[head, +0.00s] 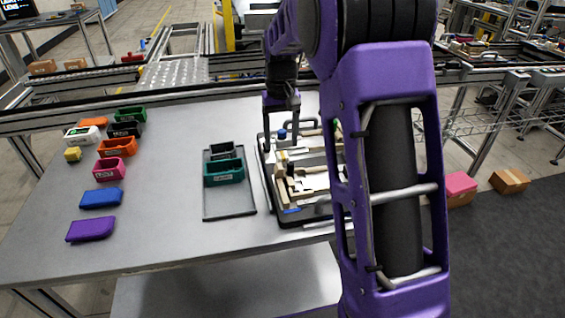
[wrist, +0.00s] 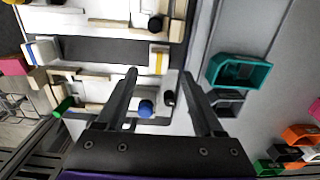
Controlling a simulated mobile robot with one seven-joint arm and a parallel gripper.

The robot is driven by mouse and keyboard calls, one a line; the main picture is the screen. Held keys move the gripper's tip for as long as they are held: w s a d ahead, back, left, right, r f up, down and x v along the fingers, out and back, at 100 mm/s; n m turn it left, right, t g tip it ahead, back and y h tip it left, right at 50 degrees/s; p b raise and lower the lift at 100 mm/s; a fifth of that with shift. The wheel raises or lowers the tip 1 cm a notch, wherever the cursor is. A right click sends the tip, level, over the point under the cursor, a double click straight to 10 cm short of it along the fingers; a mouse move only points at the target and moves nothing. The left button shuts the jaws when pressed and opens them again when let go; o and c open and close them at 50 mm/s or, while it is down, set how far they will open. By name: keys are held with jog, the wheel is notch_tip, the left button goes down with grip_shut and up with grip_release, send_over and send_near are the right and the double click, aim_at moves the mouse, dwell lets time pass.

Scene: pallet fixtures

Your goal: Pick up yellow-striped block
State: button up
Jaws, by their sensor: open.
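The yellow-striped block (wrist: 159,60) is a pale block with a yellow band. In the wrist view it lies on the pallet fixture, just beyond the gap between my fingertips. My gripper (wrist: 158,73) is open, with one finger to each side of that gap and nothing held. In the head view my gripper (head: 281,148) points down over the left part of the black-rimmed pallet fixture (head: 289,223). The block is too small to make out surely there. Whether the fingertips are level with the block cannot be told.
A blue knob (wrist: 146,108) and a dark peg (wrist: 168,97) stand near my fingers. Pale blocks crowd the fixture. A grey tray (head: 228,211) with a teal bin (head: 223,172) lies to its left. Several coloured bins and blocks line the table's left side.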

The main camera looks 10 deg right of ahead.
aim_at(282, 154)
jog(key=shift+s+d+f+b, duration=0.15)
jog(key=shift+f+b, duration=0.45)
jog(key=shift+f, duration=2.1)
grip_shut()
